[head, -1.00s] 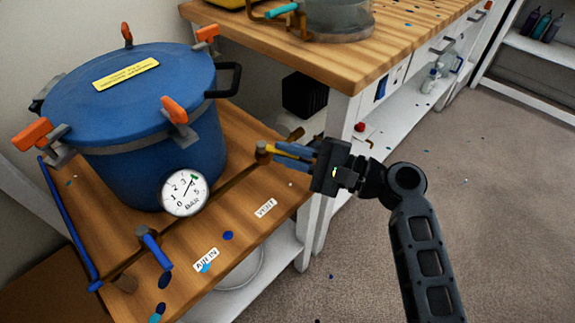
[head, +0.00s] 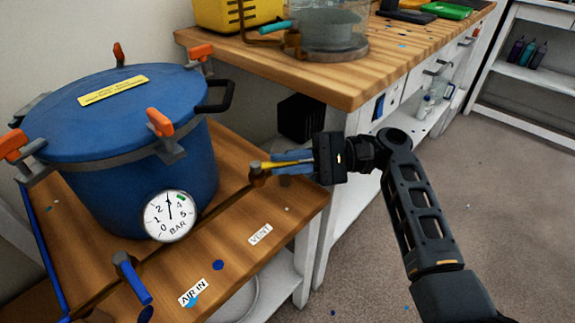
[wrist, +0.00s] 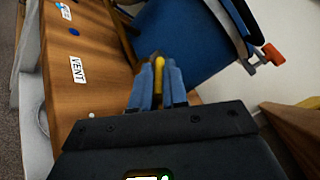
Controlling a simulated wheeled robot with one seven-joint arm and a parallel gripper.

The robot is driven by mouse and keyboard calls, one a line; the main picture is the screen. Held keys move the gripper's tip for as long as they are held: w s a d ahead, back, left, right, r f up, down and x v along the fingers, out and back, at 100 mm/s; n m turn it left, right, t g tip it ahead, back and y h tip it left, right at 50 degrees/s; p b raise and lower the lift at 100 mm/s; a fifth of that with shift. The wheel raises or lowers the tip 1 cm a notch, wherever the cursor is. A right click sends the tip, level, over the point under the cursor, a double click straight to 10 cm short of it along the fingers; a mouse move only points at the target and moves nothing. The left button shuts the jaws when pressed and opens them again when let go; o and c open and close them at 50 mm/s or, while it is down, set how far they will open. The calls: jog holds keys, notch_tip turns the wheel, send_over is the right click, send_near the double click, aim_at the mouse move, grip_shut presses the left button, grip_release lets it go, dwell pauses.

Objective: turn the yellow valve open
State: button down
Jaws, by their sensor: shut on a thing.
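The yellow valve handle (head: 269,165) sticks out to the right from a brown fitting beside the blue pot, above the VENT label (head: 260,234). My gripper (head: 281,165) is shut on this handle, its blue fingers on either side. In the wrist view, the yellow handle (wrist: 159,74) lies between the two blue fingers (wrist: 158,86). The fingers hide part of the handle. The blue pot (head: 130,125) has its lid on. The needle of its round gauge (head: 170,216) points nearly straight up, left of a green mark.
A blue-handled valve (head: 132,277) stands near the AIR IN label (head: 194,292). Orange-knobbed clamps (head: 160,123) ring the pot lid. A higher wooden bench (head: 340,80) stands behind my gripper, with a clear vessel (head: 328,28) on it. Open floor lies to the right.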

dwell(0.3)
jog(key=c, duration=1.1)
grip_release()
jog(key=shift+c, duration=0.2)
